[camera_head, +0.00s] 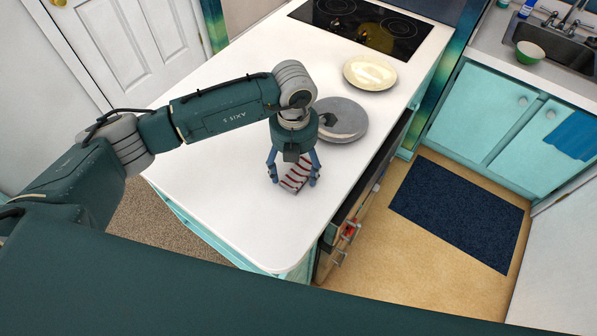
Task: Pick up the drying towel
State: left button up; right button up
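A small cloth with red, white and dark stripes (294,180) is on the white counter (225,215), directly below my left gripper (293,181). My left gripper points down at it from above. Its fingers are spread apart, one on each side of the striped cloth, and I see no clear grip on it. The gripper's body hides part of the cloth. A plain blue towel (575,135) hangs on the front of the teal cabinet at the right. My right gripper is not in view.
A grey plate (352,121) is just behind my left gripper, and a cream plate (370,73) farther back near the black cooktop (345,20). An open drawer (351,205) juts from the counter's right side. A green bowl (529,52) stands by the sink.

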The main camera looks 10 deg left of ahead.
aim_at(294, 169)
pick_arm(q)
jog(key=c, duration=0.4)
jog(key=shift+c, duration=0.4)
jog(key=shift+r, duration=0.1)
jog(key=shift+r, duration=0.45)
notch_tip(294, 169, up, 19)
jog(key=b, duration=0.5)
jog(key=shift+c, duration=1)
